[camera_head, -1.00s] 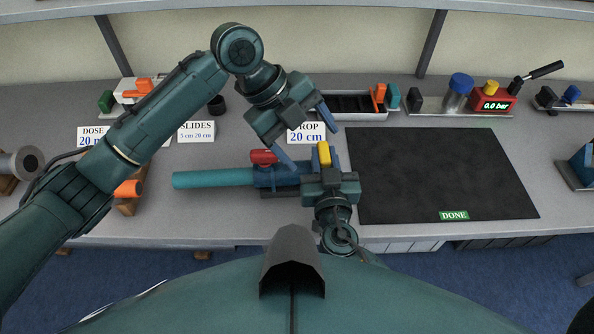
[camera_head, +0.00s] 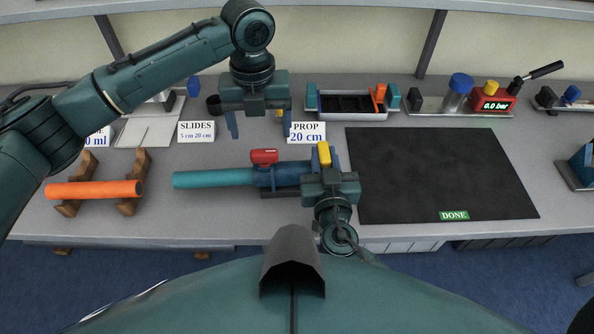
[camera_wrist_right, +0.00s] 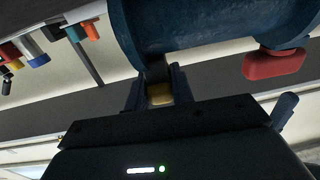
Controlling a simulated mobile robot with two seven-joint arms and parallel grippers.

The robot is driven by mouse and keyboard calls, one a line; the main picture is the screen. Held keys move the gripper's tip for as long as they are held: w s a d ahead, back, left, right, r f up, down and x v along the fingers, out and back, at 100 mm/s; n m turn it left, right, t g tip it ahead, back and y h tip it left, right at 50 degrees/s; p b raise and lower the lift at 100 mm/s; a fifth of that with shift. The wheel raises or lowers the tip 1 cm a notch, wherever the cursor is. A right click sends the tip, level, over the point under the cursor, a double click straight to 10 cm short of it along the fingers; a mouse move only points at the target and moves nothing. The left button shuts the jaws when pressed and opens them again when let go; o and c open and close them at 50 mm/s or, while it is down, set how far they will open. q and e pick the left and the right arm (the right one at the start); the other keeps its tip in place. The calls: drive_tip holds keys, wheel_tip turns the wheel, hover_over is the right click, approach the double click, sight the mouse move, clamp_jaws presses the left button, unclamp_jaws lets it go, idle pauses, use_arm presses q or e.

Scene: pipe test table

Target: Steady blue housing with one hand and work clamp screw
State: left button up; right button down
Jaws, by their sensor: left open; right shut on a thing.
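The blue housing (camera_head: 277,176) lies at the middle of the table, with a teal pipe (camera_head: 213,178) out of its left end and a red lever (camera_head: 264,156) on it. It fills the top of the right wrist view (camera_wrist_right: 205,25). My right gripper (camera_head: 325,158) is at the housing's right end, shut on a yellow piece (camera_head: 323,151), which looks like the clamp screw's head. In the right wrist view the yellow piece (camera_wrist_right: 160,94) sits between the fingers, beside the housing. My left gripper (camera_head: 259,124) is open and empty behind the housing, apart from it.
An orange pipe (camera_head: 94,190) rests on wooden cradles at the left. A black mat (camera_head: 440,175) with a DONE label is at right. Signs, a tray (camera_head: 352,108) and a red gauge (camera_head: 493,102) reading 0.0 bar stand behind.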

sight(263, 151)
use_arm(q)
drive_tip(key=shift+f, duration=3.1)
drive_tip(key=shift+c, duration=0.5)
drive_tip(key=c, duration=1)
drive_tip(key=shift+m, duration=1.7)
drive_tip(key=shift+c, duration=0.3)
drive_tip(key=shift+m, duration=1.7)
